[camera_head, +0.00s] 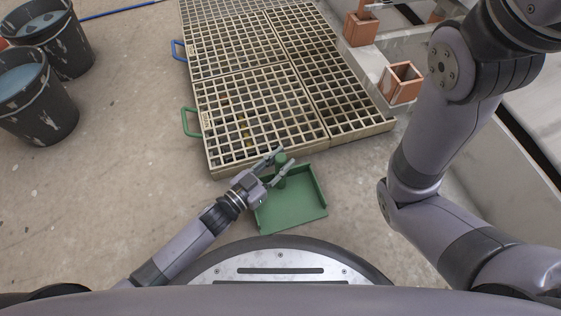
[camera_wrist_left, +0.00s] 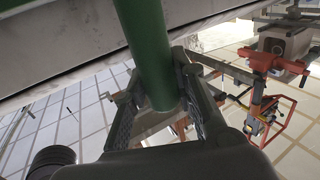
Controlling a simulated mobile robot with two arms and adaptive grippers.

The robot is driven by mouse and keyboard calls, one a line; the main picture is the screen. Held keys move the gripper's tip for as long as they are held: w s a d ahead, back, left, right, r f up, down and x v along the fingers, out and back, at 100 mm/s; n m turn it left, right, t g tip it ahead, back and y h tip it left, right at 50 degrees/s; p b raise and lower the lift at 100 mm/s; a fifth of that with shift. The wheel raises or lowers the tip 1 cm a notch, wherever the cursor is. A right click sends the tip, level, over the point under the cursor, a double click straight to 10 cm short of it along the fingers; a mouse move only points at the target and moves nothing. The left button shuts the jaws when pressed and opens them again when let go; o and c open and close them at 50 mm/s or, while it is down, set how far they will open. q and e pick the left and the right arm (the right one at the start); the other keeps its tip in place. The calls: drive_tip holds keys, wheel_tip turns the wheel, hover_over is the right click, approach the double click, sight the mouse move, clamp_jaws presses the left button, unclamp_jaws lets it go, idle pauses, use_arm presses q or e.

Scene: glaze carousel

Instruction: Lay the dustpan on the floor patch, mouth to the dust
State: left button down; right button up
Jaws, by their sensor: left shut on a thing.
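The green dustpan (camera_head: 297,212) shows just in front of my base in the head view, with its raised walls around a flat tray. My left gripper (camera_head: 284,160) is shut on its upright green handle (camera_wrist_left: 148,45), which passes between the two fingers (camera_wrist_left: 160,105) in the left wrist view. I cannot tell whether the pan touches the floor (camera_head: 110,180) or hangs just above it. No dust or marked patch can be made out. My right arm crosses the right side of the head view, and its gripper is out of the picture.
A beige slatted grating (camera_head: 255,105) with a green handle (camera_head: 190,123) and a blue handle (camera_head: 178,50) lies just beyond the dustpan. Dark buckets (camera_head: 45,115) stand at the left. Terracotta blocks (camera_head: 401,83) sit on the ledge at right.

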use_arm(q)
drive_tip(key=c, duration=1.3)
unclamp_jaws()
drive_tip(key=shift+f, duration=0.15)
